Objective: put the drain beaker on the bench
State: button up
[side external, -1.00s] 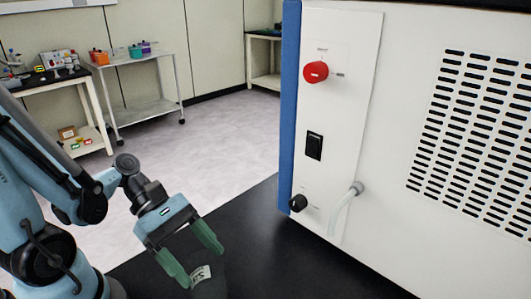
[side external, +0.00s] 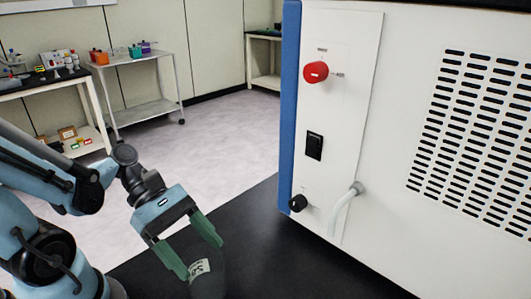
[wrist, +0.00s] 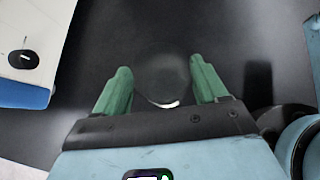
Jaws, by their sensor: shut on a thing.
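The drain beaker (side external: 208,283) is clear glass with a small white label and is hard to see against the black bench (side external: 258,250). My gripper (side external: 199,257) has its green fingers on either side of the beaker and is shut on it. In the wrist view, the beaker (wrist: 162,75) shows as a dark round shape between the two fingers. The beaker's bottom is cut off by the picture edge or lost in the dark, so I cannot tell whether it touches the bench.
The white freeze dryer (side external: 390,150) stands at the right, with a red knob (side external: 316,72), a black switch (side external: 314,146), a black valve knob (side external: 298,203) and a drain tube (side external: 343,205). Bare bench lies between it and my gripper. A cart (side external: 145,108) stands far behind.

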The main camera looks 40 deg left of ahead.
jog(key=shift+r, duration=3.8)
jog(key=w+d+f, duration=0.3)
jog(key=w+d, duration=0.3)
jog(key=w, duration=0.1)
jog(key=w+d+f, duration=0.3)
jog(key=w+d, duration=0.3)
jog(key=w, duration=0.2)
jog(key=shift+w+d+r, duration=0.7)
jog(key=shift+w+r, duration=0.35)
jog(key=shift+r, duration=1.15)
notch_tip(320, 180, down, 8)
jog(key=shift+r, duration=0.2)
jog(key=shift+f, duration=0.1)
jog(key=o, duration=1.5)
